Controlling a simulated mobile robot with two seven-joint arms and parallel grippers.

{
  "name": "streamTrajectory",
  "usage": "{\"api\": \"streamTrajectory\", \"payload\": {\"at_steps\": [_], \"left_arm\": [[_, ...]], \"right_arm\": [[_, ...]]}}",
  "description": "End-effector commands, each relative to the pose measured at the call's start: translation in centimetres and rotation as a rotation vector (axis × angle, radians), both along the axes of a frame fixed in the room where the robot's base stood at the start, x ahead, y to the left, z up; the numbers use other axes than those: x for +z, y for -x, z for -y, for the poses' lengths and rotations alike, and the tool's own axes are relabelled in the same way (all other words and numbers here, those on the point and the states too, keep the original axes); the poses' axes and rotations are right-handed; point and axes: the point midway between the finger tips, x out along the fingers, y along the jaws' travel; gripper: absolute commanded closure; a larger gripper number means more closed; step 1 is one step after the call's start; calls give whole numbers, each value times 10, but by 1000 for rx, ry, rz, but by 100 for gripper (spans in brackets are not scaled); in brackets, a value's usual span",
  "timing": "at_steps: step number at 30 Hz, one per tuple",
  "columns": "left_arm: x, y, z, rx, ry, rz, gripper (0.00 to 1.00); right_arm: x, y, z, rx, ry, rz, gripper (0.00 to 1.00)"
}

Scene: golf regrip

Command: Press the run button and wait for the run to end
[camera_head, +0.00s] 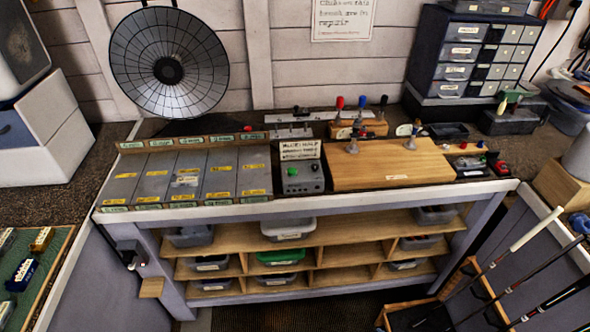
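A small dark grey control box (301,181) sits at the front middle of the workbench. A green round button (292,171) is on its top left, with small dark knobs or sockets beside it. A white card with printed text (300,150) stands just behind the box; the words are too small to read surely. No label reading "run" can be made out. Neither of my grippers is in view, and nothing touches the box.
Labelled grey trays (153,182) lie left of the box; a wooden board (385,165) lies right. A round dish-shaped heater or fan (145,75) stands behind. Golf clubs (520,240) lean at front right. Shelves with bins (280,257) are below.

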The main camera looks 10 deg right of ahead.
Motion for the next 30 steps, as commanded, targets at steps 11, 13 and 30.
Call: {"api": "streamTrajectory", "payload": {"at_steps": [11,13,30], "left_arm": [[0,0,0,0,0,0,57],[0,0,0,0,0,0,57],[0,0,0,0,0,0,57]], "right_arm": [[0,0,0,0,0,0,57],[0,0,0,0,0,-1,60],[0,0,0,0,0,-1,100]]}}
